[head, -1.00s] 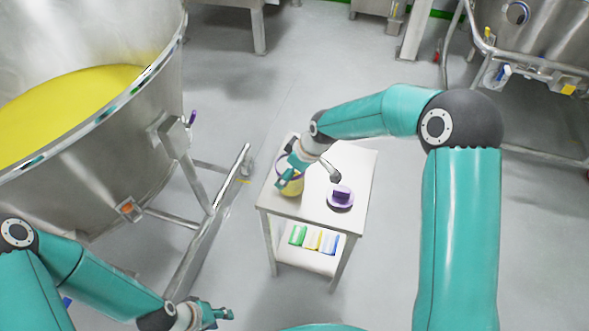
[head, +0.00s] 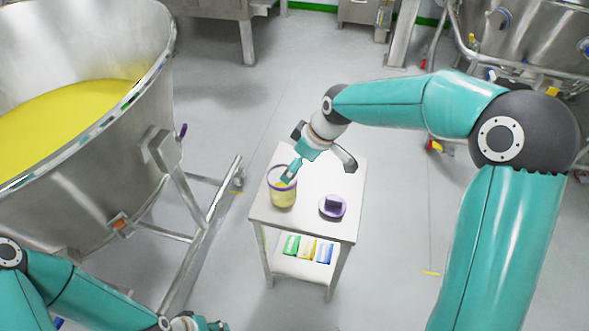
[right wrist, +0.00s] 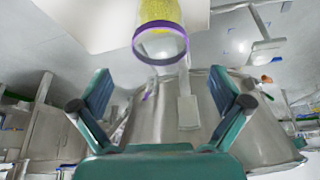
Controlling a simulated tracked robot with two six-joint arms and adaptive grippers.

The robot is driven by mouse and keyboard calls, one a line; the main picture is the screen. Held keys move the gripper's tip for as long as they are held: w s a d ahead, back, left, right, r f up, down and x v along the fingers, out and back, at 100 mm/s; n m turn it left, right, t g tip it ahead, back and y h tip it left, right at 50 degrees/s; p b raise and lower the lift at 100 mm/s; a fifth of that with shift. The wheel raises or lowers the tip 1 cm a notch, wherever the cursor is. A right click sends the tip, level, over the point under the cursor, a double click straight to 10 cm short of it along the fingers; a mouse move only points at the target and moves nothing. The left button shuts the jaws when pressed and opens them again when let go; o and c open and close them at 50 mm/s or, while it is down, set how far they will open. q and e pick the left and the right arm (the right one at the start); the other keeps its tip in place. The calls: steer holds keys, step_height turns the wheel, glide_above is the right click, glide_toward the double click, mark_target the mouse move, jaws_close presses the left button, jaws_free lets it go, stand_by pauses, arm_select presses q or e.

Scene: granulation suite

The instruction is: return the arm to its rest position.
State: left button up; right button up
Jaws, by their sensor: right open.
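My right gripper (head: 300,165) is open and empty in the head view, above the back left part of a small white table (head: 325,226). A clear jar with a purple rim and yellow contents (head: 283,195) stands below its fingers at the table's left side. In the right wrist view the jar (right wrist: 160,46) shows at the top, beyond and apart from the two spread fingers (right wrist: 160,95). A purple-rimmed lid with a dark knob (head: 333,206) lies on the table to the jar's right. My left gripper (head: 200,324) is mostly cut off at the bottom edge.
A large steel vessel with yellow powder (head: 60,115) stands on the left, its frame (head: 205,225) reaching near the table. Green, yellow and blue packs (head: 307,248) lie on the lower shelf. More steel equipment (head: 515,45) stands back right. Floor right of the table is open.

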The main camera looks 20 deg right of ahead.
steer(key=shift+s+d+r, duration=0.15)
steer(key=shift+r, duration=0.4)
